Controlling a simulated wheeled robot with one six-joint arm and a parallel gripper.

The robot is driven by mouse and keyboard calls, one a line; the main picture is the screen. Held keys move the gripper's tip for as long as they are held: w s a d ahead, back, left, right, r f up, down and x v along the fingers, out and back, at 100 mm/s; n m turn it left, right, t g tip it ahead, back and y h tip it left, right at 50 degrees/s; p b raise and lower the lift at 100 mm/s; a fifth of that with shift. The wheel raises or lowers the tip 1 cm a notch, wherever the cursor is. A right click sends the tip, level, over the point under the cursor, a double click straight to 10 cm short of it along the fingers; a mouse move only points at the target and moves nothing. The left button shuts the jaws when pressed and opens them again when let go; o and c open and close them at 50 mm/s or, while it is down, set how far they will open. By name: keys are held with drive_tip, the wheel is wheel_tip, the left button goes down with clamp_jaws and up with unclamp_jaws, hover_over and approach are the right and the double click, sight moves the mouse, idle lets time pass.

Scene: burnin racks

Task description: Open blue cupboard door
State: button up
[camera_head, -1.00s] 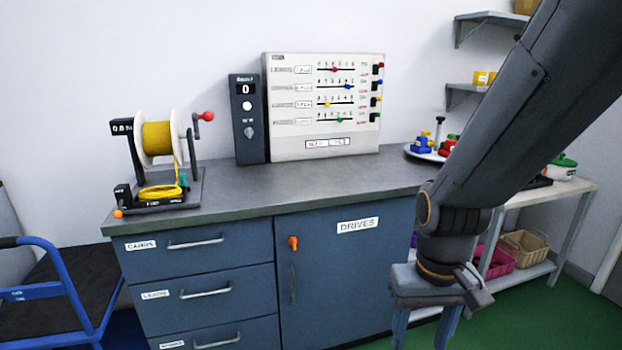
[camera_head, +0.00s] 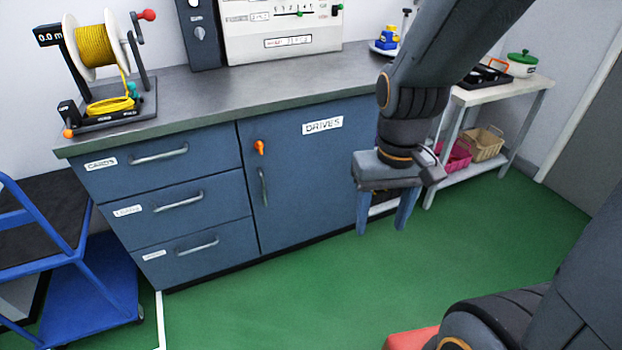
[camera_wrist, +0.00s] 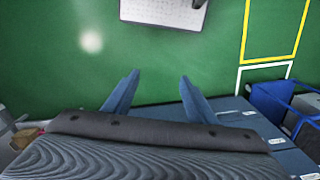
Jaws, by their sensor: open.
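The blue cupboard door (camera_head: 310,185) labelled DRIVES is closed, at the right of the blue cabinet in the head view. An orange knob or latch (camera_head: 259,147) sits at its upper left, with a vertical grey handle (camera_head: 264,187) just below. My gripper (camera_head: 383,228) hangs pointing down in front of the cabinet's right end, to the right of the handle and apart from it. It is open and empty. In the wrist view its two blue fingers (camera_wrist: 152,98) are spread over green floor, and blue cabinet fronts show at lower right.
Labelled drawers (camera_head: 180,205) with bar handles are left of the door. A blue trolley (camera_head: 100,290) stands at far left. A cable reel (camera_head: 100,60) is on the worktop (camera_head: 220,95). A shelf table (camera_head: 500,95) is at right. Green floor (camera_head: 270,310) before the door is clear.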

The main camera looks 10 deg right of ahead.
drive_tip(key=shift+w, duration=0.1)
drive_tip(key=c, duration=0.4)
drive_tip(key=w+f+t+b, duration=0.1)
drive_tip(key=w+f+b, duration=0.1)
drive_tip(key=w+f, duration=0.1)
drive_tip(key=w+a+f+t+b, duration=0.1)
drive_tip(key=w+f+b, duration=0.1)
drive_tip(key=w, duration=0.3)
drive_tip(key=w+f+n+t+b, duration=0.1)
drive_tip(key=w+f, duration=0.3)
drive_tip(key=w, duration=0.1)
drive_tip(key=shift+w+a+f+t+b, duration=0.1)
drive_tip(key=shift+a+f+t+b, duration=0.2)
drive_tip(key=shift+a+f+b, duration=0.1)
drive_tip(key=shift+c, duration=1.1)
drive_tip(key=n+t+y+b, duration=0.4)
drive_tip(key=t+y+b, duration=0.6)
drive_tip(key=b, duration=0.8)
approach(264, 189)
drive_tip(key=a+f+t+h, duration=0.1)
drive_tip(key=a+t+h, duration=0.1)
drive_tip(key=b+x, duration=0.1)
drive_tip(key=x, duration=0.6)
drive_tip(key=shift+w, duration=0.25)
drive_tip(key=shift+c, duration=0.3)
clamp_jaws()
